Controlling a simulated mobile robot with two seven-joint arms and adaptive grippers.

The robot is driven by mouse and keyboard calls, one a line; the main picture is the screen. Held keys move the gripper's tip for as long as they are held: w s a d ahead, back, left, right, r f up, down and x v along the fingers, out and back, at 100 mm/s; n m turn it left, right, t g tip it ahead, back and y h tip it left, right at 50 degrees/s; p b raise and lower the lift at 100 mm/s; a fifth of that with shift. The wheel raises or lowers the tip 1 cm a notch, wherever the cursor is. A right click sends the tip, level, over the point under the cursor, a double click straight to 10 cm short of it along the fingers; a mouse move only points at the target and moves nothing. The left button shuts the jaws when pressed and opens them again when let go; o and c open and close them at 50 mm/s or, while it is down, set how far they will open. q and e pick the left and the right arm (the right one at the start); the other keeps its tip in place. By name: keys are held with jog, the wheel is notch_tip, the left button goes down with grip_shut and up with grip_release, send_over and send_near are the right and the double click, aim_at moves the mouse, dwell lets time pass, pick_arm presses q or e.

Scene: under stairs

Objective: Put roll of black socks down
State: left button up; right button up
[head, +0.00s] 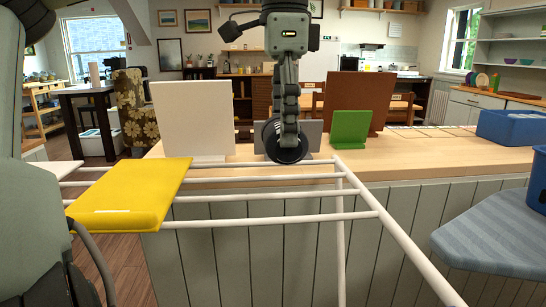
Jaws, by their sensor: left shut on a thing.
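The roll of black socks (288,153) is in the middle of the head view. My left gripper (288,132) comes down from above, with its fingers pointing down, and is shut on the roll. The roll appears in front of a grey upright thing on the wooden counter (400,152), just above the far bar of the white drying rack (275,197). I cannot tell whether the roll touches the counter or hangs a little above it. The fingers hide the roll's upper part. My right gripper is not in view.
A white panel (193,117), a green stand (350,130) and a brown panel (365,100) stand on the counter. A blue bin (512,128) is at right, beyond the grey-blue ironing board (495,240). Counter right of the green stand is mostly clear.

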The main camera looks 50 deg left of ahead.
pick_arm(q)
jog(key=w+a+f, duration=0.3)
jog(key=a+f, duration=0.1)
jog(key=f, duration=0.3)
jog(key=shift+w+f, duration=0.3)
jog(key=o, duration=1.6)
jog(key=shift+a, duration=0.1)
jog(key=shift+c, duration=0.2)
jog(key=shift+r, duration=0.1)
notch_tip(320, 180, up, 12)
jog(key=shift+r, duration=0.1)
